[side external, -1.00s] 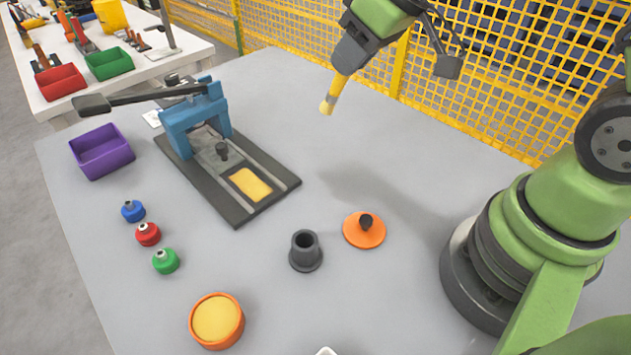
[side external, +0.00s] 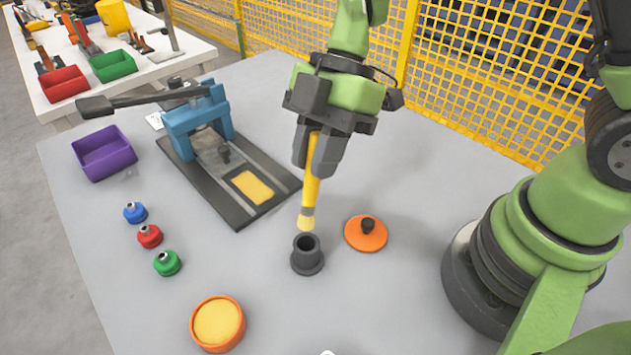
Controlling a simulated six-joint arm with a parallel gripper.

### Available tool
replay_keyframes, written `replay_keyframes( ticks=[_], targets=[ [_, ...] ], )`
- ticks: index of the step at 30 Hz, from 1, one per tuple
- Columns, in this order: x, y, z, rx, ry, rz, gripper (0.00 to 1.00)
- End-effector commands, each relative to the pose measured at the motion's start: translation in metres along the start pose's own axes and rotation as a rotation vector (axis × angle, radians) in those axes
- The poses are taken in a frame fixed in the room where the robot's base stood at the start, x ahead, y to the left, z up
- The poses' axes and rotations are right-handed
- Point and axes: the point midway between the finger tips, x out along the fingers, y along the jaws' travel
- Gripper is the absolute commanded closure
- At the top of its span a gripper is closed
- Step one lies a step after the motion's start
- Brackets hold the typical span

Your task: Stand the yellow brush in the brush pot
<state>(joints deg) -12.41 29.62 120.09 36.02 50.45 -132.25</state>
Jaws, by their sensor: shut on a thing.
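My gripper (side external: 316,160) is shut on the yellow brush (side external: 311,192) and holds it nearly upright, with the pale bristle end (side external: 306,223) pointing down. The brush pot (side external: 307,262) is a small dark grey cup with a wide foot, standing on the grey table. In the picture the bristle tip sits just above the pot's open mouth. Whether the tip is directly over the mouth or a little behind it, I cannot tell from this one view.
An orange lid with a black knob (side external: 366,234) lies right of the pot. A blue press on a dark base (side external: 200,130) stands behind left. An orange-rimmed yellow dish (side external: 217,323), three small colored bottles (side external: 150,236) and a purple bin (side external: 103,152) are to the left. Yellow fencing (side external: 490,80) stands behind.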

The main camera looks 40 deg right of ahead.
Motion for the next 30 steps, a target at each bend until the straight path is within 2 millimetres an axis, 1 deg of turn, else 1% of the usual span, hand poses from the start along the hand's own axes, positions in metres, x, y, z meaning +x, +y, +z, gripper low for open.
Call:
replay_keyframes(
  ticks=[6,9,17,28,29,30],
  targets=[
    [0.028,0.003,0.017,0.006,-0.001,-0.003,1.0],
    [0.034,0.004,0.021,0.004,-0.002,0.0,1.0],
    [0.034,0.005,0.021,0.003,-0.002,0.002,1.0],
    [0.044,0.006,0.026,0.004,-0.002,0.001,1.0],
    [0.044,0.006,0.027,0.004,-0.002,0.001,0.78],
    [0.043,0.006,0.026,0.003,-0.002,0.002,0.69]
  ],
)
